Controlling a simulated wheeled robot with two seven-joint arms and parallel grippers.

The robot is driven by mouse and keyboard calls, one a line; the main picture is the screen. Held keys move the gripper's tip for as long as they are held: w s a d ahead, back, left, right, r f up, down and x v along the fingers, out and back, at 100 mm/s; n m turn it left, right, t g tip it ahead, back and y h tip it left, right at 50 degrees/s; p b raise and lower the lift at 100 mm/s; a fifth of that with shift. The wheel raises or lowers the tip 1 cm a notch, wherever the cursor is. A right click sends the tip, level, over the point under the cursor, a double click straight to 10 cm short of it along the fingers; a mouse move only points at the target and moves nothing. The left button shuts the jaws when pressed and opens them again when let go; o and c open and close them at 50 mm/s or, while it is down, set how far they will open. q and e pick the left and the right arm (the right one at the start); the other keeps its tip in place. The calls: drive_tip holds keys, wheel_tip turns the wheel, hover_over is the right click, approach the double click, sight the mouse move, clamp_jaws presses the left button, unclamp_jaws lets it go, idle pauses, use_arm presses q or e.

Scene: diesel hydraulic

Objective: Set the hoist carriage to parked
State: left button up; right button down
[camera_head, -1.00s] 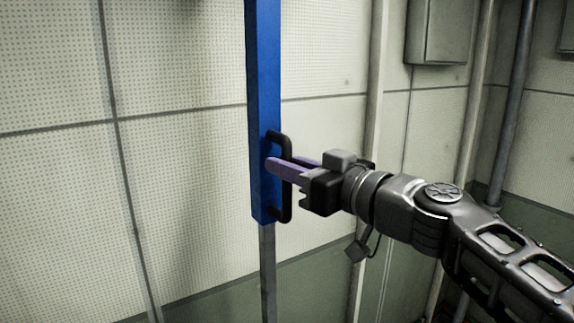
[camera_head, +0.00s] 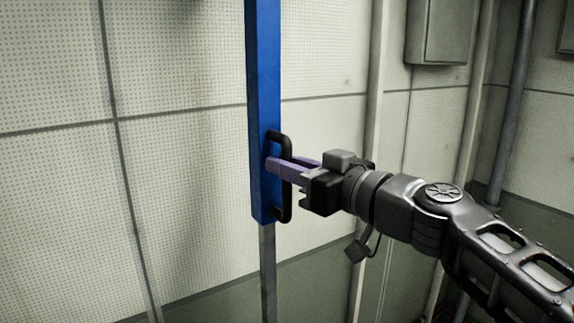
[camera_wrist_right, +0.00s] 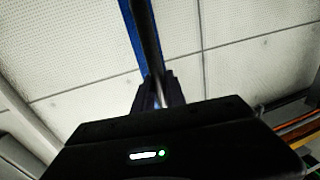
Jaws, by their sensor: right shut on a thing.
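The hoist carriage shows as a tall blue upright beam (camera_head: 262,90) with a black D-shaped handle (camera_head: 288,195) on its right side near its lower end. My right gripper (camera_head: 275,163) has its purple fingers shut around the upright bar of the handle. In the right wrist view, the dark handle bar (camera_wrist_right: 146,40) runs down between the fingers (camera_wrist_right: 158,92), with the blue beam (camera_wrist_right: 128,25) behind it. My left gripper is not in view.
A grey post (camera_head: 268,270) continues below the blue beam. A pale perforated panel wall (camera_head: 180,180) stands behind. A grey box (camera_head: 438,32) and vertical pipes (camera_head: 512,105) are at the right. The left side is clear.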

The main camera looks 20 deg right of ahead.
drive_tip(key=shift+d, duration=0.25)
drive_tip(key=w+d+b, duration=0.1)
drive_tip(key=d+b, duration=0.3)
drive_tip(key=d, duration=0.4)
drive_tip(key=shift+d+r, duration=0.15)
drive_tip(key=shift+d, duration=0.25)
drive_tip(key=shift+w, duration=0.1)
drive_tip(key=c, duration=1.5)
unclamp_jaws()
drive_tip(key=shift+d, duration=0.15)
drive_tip(key=shift+c, duration=0.2)
drive_tip(key=shift+o, duration=0.8)
